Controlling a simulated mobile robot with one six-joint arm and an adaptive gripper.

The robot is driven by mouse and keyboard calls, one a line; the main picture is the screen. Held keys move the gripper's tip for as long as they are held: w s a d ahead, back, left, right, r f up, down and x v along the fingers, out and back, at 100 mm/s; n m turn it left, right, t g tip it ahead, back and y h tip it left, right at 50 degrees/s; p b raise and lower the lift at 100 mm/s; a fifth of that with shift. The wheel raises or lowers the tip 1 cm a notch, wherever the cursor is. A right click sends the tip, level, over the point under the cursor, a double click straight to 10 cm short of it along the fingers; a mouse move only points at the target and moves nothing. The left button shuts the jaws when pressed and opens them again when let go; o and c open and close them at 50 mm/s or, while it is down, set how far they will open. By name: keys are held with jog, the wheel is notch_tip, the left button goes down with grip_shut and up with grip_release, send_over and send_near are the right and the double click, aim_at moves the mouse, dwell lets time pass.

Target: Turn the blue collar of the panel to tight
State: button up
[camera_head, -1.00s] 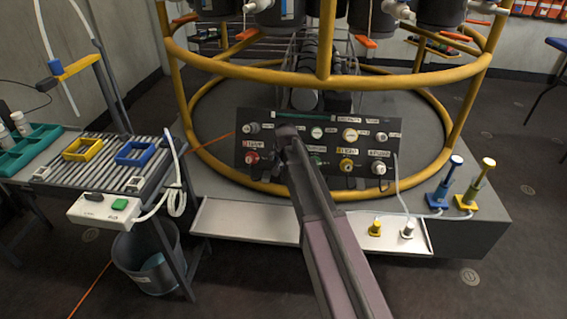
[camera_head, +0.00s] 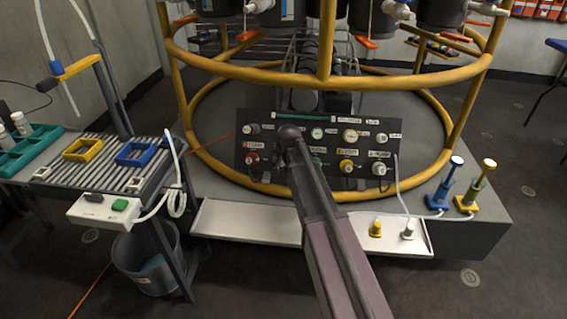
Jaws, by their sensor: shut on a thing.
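The dark panel (camera_head: 330,170) stands tilted on the grey platform inside the yellow ring frame. Its lower row shows a red collar (camera_head: 252,159), a green one (camera_head: 316,162) partly covered by my arm, a yellow one (camera_head: 347,166) and a white one (camera_head: 378,169). No blue collar shows; the place between red and green is covered by my arm. My gripper (camera_head: 289,136) is at the panel at the end of my arm, its fingers hidden behind the wrist. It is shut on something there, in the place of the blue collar.
A slatted bench (camera_head: 120,165) with yellow and blue frames stands at left, a bucket (camera_head: 148,262) below it. A white tray (camera_head: 250,222) lies before the panel. Blue and yellow plungers (camera_head: 437,200) stand at right. A pale hose runs from the panel's right side.

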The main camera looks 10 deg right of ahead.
jog(key=m+y+b, duration=0.1)
jog(key=m+t+y+b, duration=0.1)
jog(key=m, duration=0.1)
jog(key=shift+s+d+f+t, duration=0.1)
jog(key=shift+f+t, duration=0.05)
jog(key=shift+t, duration=0.15)
jog(key=m+t+b, duration=0.1)
jog(key=m, duration=0.1)
jog(key=m+t+y+b, duration=0.1)
jog(key=shift+f+m+y+b, duration=0.1)
jog(key=shift+m+y+b, duration=0.2)
jog(key=shift+m+b, duration=0.1)
jog(key=m+t+b, duration=0.2)
jog(key=m+b, duration=0.1)
jog(key=m, duration=0.1)
jog(key=shift+t+y, duration=0.3)
jog(key=shift+r+m+t+b, duration=0.25)
jog(key=shift+m+t+b, duration=0.75)
jog(key=shift+m+b, duration=0.45)
jog(key=o, duration=1.1)
